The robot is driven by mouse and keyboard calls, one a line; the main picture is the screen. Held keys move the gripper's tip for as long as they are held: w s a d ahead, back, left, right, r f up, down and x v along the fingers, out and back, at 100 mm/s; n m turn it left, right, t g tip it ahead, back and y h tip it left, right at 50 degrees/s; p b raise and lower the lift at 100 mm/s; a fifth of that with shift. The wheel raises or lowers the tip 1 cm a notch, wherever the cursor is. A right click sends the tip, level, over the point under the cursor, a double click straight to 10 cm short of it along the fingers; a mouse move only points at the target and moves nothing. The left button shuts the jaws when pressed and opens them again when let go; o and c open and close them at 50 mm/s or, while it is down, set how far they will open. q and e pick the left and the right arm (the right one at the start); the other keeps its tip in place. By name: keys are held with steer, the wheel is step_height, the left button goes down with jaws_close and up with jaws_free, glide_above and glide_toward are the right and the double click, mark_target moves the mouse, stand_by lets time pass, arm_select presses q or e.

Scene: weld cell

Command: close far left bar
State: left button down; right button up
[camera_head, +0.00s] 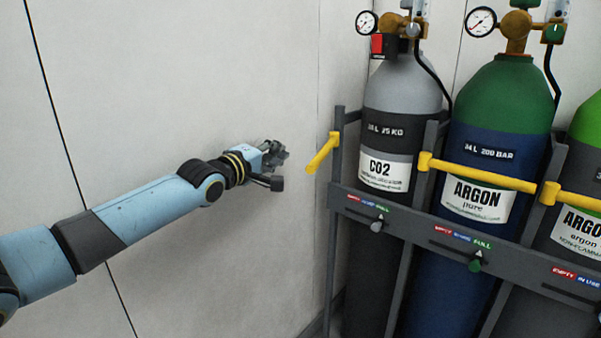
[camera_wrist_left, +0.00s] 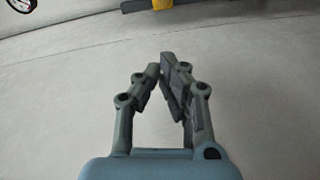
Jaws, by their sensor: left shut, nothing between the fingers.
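The far left bar (camera_head: 323,152) is a short yellow bar hinged on the left post of the rack, in front of the grey CO2 cylinder (camera_head: 404,95). It is swung open, pointing out to the lower left and not across the cylinder. My left gripper (camera_head: 279,156) is to the left of the bar, apart from it, near the pale wall. In the left wrist view my left gripper (camera_wrist_left: 163,72) shows shut and empty. A small piece of yellow (camera_wrist_left: 150,4) is at the top edge of that view. My right gripper is not in view.
The dark grey rack (camera_head: 414,229) holds the cylinders. Yellow bars cross the blue-green argon cylinder (camera_head: 486,125) and the one to its right. A pressure gauge (camera_head: 367,22) tops the CO2 cylinder. The wall (camera_head: 180,80) is close behind my left arm.

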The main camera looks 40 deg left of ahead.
mark_target(324, 152)
arm_select(q)
steer(key=w+d+b, duration=0.1)
steer(key=w+d, duration=0.1)
steer(key=w+d+f+b, duration=0.1)
steer(key=w, duration=0.1)
steer(key=shift+w+d, duration=0.15)
steer(key=shift+d, duration=0.2)
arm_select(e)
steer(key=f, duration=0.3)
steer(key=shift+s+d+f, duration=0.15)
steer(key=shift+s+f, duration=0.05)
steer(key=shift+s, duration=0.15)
